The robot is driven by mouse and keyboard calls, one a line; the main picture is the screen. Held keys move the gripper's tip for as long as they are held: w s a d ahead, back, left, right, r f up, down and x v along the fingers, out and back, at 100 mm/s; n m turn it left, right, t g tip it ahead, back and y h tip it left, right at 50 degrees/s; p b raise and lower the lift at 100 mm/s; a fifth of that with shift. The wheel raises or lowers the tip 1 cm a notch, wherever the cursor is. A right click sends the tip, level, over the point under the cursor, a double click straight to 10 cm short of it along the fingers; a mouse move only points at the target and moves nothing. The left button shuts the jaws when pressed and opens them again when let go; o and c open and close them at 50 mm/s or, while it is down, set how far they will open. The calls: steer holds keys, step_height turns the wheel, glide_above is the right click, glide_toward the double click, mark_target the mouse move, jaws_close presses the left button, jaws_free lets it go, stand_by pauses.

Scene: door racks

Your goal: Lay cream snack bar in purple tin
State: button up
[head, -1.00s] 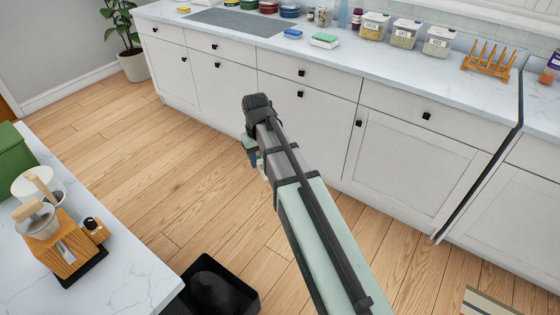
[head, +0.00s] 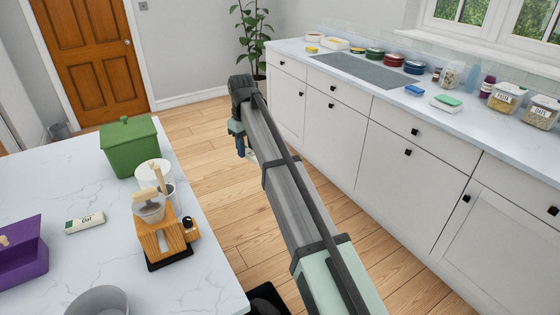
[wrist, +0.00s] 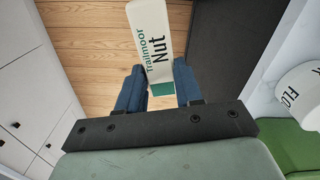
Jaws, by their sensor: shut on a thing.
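My gripper (wrist: 159,84) is shut on a cream snack bar (wrist: 150,35) with a green end, printed "Trailmoor Nut". In the head view my gripper (head: 243,146) is over the floor between the island and the wall counter. Only a small pale bit of the bar (head: 252,157) shows there. The purple tin (head: 24,268) is on the island at the far left and is cut off by the picture edge. A purple panel with a pale knob shows at its back. How far its inside is open is unclear.
A pale bar marked "Oat" (head: 84,223) lies on the island (head: 95,262) right of the purple tin. A green lidded tin (head: 130,146), a white canister (head: 154,174) and a wooden stand (head: 160,236) are nearer my arm. A grey bowl (head: 97,301) is in front.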

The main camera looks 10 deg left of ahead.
steer(key=s+a+r+n, duration=0.2)
steer(key=s+a, duration=0.4)
steer(key=a, duration=0.3)
steer(key=s+a+r+n, duration=0.2)
steer(key=s+a, duration=0.3)
steer(key=a, duration=0.4)
steer(key=s+a+r+n, duration=0.3)
steer(key=s+a, duration=0.3)
steer(key=a, duration=0.3)
steer(key=shift+s+a+r, duration=0.15)
steer(key=shift+s+a, duration=0.05)
steer(key=shift+s, duration=0.15)
steer(key=shift+s+a+f+n, duration=1.4)
steer(key=shift+s+a, duration=1.1)
steer(key=shift+s, duration=3.8)
steer(key=shift+s+a+f+n, duration=1.35)
steer(key=shift+s+a, duration=1.2)
steer(key=shift+s, duration=3.8)
steer(key=shift+s+a+f+n, duration=0.95)
steer(key=shift+s+a+n, duration=1.2)
steer(key=shift+s, duration=4.15)
steer(key=shift+a+m, duration=0.4)
steer(key=o, duration=1.1)
